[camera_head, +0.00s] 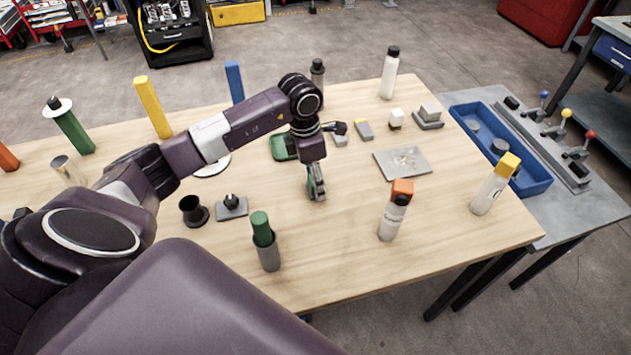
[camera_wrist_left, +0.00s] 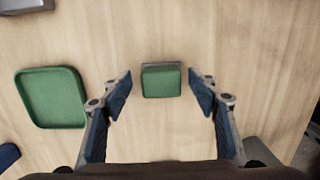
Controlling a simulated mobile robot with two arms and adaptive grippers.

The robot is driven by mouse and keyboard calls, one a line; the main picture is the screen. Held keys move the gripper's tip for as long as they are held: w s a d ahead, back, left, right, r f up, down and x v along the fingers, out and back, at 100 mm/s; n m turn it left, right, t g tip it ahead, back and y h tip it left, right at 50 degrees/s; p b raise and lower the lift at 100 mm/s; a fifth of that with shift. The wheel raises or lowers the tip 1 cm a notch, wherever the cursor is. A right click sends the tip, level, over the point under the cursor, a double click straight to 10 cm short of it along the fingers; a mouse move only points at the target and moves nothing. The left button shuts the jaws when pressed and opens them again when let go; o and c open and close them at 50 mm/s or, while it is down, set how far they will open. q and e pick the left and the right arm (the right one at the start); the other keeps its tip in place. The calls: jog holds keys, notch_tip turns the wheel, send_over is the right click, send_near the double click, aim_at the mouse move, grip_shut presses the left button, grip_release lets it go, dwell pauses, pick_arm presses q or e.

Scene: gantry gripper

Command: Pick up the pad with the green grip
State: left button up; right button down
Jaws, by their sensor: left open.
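The pad with the green grip (camera_wrist_left: 161,82) lies on the wooden table. In the left wrist view it is a green block on a thin grey base. My left gripper (camera_wrist_left: 160,90) is open above it, with one blue-lined finger to each side of the pad and gaps between. In the head view my left gripper (camera_head: 316,190) points down at the middle of the table. There it hides most of the pad, and only a little green shows beside the fingers. My right gripper is in neither view.
A green tray (camera_wrist_left: 50,98) lies left of the pad. On the wooden table (camera_head: 345,265) a grey plate (camera_head: 402,162) and an orange-capped bottle (camera_head: 394,212) stand to the right. A green cylinder in a grey cup (camera_head: 268,252) stands nearer. A blue tray (camera_head: 533,182) is far right.

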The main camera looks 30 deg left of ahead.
pick_arm(q)
jog(key=shift+s+f, duration=0.1)
jog(key=c, duration=1.2)
jog(key=shift+c, duration=0.2)
jog(key=shift+r, duration=0.5)
notch_tip(320, 180, up, 19)
jog(key=b, duration=0.3)
